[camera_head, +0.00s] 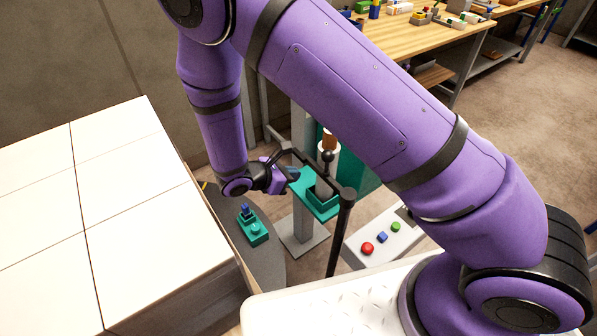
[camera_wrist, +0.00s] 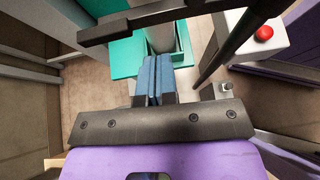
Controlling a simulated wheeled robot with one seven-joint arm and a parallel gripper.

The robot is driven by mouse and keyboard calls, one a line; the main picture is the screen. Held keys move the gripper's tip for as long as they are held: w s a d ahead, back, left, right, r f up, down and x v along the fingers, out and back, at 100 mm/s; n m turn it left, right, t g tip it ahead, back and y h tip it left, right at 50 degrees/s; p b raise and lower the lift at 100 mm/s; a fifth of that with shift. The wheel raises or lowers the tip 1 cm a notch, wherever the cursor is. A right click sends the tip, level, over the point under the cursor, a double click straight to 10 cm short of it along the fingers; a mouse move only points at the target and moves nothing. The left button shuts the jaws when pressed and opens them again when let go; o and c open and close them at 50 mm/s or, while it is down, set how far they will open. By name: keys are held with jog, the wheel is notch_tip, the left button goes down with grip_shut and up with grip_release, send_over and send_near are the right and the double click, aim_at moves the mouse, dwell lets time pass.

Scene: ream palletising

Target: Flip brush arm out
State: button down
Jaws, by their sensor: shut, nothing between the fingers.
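My gripper (camera_head: 292,174) is at the end of my purple arm, beside the teal bracket (camera_head: 318,207) on a grey post. Its blue fingers (camera_wrist: 156,75) are together and empty in the wrist view, pointing toward the teal bracket (camera_wrist: 125,58). A bent black bar (camera_head: 318,170), perhaps the brush arm, passes over the bracket and joins a black upright (camera_head: 340,235). A dark bar (camera_wrist: 180,20) also crosses the top of the wrist view, beyond the fingertips. I cannot tell whether the fingers touch it. A black-knobbed part (camera_head: 327,157) stands above the bracket.
A large white-topped stack (camera_head: 90,215) fills the left. A teal block with a blue top (camera_head: 252,230) sits on a dark surface between. A panel with red, blue and green buttons (camera_head: 382,238) stands right of the upright. A cluttered wooden workbench (camera_head: 425,40) is behind.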

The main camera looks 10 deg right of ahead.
jog(key=v, duration=0.9)
jog(key=shift+s, duration=0.15)
jog(key=shift+r, duration=0.2)
jog(key=s+d+r+m+g+y, duration=0.1)
jog(key=d+r+m+g+y, duration=0.15)
jog(key=d+r+m, duration=0.7)
jog(key=s+d+r+m+g+y, duration=0.15)
jog(key=d+r+y, duration=0.4)
jog(key=r, duration=0.95)
jog(key=s+d+r+m+t+y, duration=0.1)
jog(key=s+d+r+m+t, duration=0.1)
jog(key=s+d+r+m, duration=0.3)
jog(key=s+d+r+m+t+y, duration=0.2)
jog(key=s+d+r+m, duration=0.3)
jog(key=s, duration=0.6)
notch_tip(320, 180, up, 3)
jog(key=shift+s+d+f+m+t, duration=0.2)
jog(key=shift+s+d+m+t, duration=0.2)
jog(key=shift+d+t, duration=0.35)
